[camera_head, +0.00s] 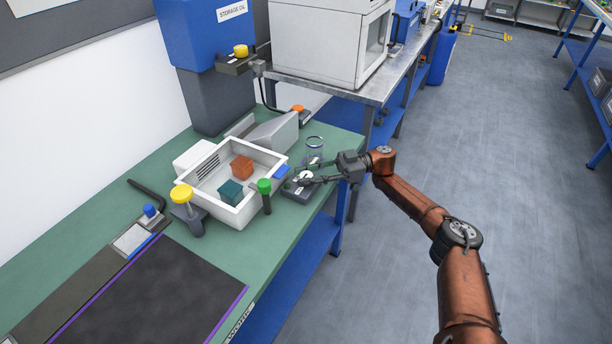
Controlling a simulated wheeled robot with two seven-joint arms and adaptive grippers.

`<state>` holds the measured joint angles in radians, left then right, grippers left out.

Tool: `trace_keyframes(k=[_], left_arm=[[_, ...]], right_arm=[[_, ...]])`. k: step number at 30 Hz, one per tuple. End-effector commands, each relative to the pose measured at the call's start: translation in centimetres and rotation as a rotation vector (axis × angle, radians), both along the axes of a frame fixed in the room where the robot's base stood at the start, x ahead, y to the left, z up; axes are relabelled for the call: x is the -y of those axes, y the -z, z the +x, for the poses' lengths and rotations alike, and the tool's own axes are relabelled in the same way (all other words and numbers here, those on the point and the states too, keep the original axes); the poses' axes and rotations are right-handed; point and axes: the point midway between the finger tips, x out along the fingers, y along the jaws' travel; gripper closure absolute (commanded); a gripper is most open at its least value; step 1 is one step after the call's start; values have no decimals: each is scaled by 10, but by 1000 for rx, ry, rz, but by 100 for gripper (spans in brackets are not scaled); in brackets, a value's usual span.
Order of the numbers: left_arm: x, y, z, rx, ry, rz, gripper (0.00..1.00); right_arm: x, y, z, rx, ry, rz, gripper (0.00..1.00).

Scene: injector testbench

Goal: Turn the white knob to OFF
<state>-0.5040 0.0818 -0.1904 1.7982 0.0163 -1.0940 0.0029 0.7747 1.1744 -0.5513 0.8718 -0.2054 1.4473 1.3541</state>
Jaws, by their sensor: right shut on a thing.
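The white knob (304,175) sits on a small dark base (297,192) near the right edge of the green bench. My right gripper (303,178) reaches in from the right with its fingers around the knob and is shut on it. The fingers partly hide the knob, and its pointer and the OFF mark are too small to read. My left gripper is not in view.
A white tray (218,208) with an orange block (242,167) and a teal block (231,192) stands left of the knob. A green-capped item (265,192) and a glass beaker (314,148) stand close to the gripper.

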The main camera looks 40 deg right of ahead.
Motion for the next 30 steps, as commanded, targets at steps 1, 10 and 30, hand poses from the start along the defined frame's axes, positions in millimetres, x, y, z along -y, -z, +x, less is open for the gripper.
trace_keyframes(k=[1,10,30], left_arm=[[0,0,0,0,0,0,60],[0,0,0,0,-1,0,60],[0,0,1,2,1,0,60]], right_arm=[[0,2,0,-3,1,-3,96],[0,2,0,-2,0,-2,62],[33,1,-12,0,5,-3,53]])
